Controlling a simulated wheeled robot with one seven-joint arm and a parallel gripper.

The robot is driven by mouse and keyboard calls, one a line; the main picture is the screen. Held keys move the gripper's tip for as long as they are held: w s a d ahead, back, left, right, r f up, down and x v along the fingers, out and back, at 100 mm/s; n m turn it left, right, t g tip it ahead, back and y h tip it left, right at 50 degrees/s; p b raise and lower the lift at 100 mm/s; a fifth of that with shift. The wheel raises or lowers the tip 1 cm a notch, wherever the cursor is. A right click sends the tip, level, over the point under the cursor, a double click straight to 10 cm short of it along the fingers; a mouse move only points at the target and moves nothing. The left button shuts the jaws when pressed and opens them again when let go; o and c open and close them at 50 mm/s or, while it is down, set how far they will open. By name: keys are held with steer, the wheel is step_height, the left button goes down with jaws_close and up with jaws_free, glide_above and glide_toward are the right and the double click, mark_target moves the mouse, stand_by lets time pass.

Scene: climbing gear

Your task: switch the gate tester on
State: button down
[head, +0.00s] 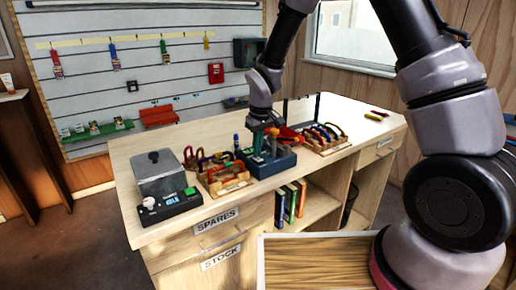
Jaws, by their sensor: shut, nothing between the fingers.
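The dark blue box on the bench, which looks like the gate tester (284,163), sits near the front edge at the middle of the head view. My gripper (264,151) points down over the left part of this box, shut and empty. It hides part of the box's top, and I cannot tell whether the fingertips touch it. No switch position can be read at this size.
The bench's far right is mostly clear.

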steer(key=shift+s+d, duration=0.15)
steer(key=shift+s, duration=0.1)
steer(key=shift+s+d+r, duration=0.15)
steer(key=shift+s+d, duration=0.2)
steer(key=shift+s, duration=0.15)
steer(key=shift+r, duration=0.6)
step_height(320, 180, up, 13)
steer(key=s+d, duration=0.1)
steer(key=s, duration=0.1)
steer(key=shift+d+f, duration=0.2)
steer(key=shift+d, duration=0.05)
